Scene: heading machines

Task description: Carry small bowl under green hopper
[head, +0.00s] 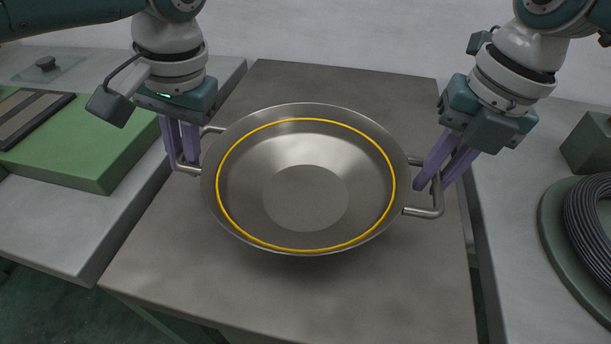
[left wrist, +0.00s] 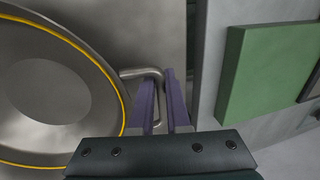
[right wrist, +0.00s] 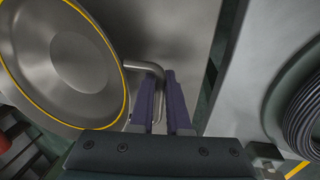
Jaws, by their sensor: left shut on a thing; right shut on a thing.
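The bowl (head: 305,200) is a wide, shallow metal one with a yellow ring inside its rim and a bar handle on each side. It looks empty and level, over the grey table. My left gripper (head: 186,165) is shut on its left handle, which also shows in the left wrist view (left wrist: 140,73). My right gripper (head: 430,185) is shut on its right handle, also seen in the right wrist view (right wrist: 140,66). Whether the bowl's base touches the table cannot be told. No green hopper is in view.
The grey table (head: 400,290) is otherwise clear. A side surface at the left carries a green block (head: 75,155) and a small black-knobbed plate (head: 47,65). At the right, a coil of dark wire (head: 590,220) and a dark green box (head: 590,145) sit on another surface. Gaps separate these surfaces.

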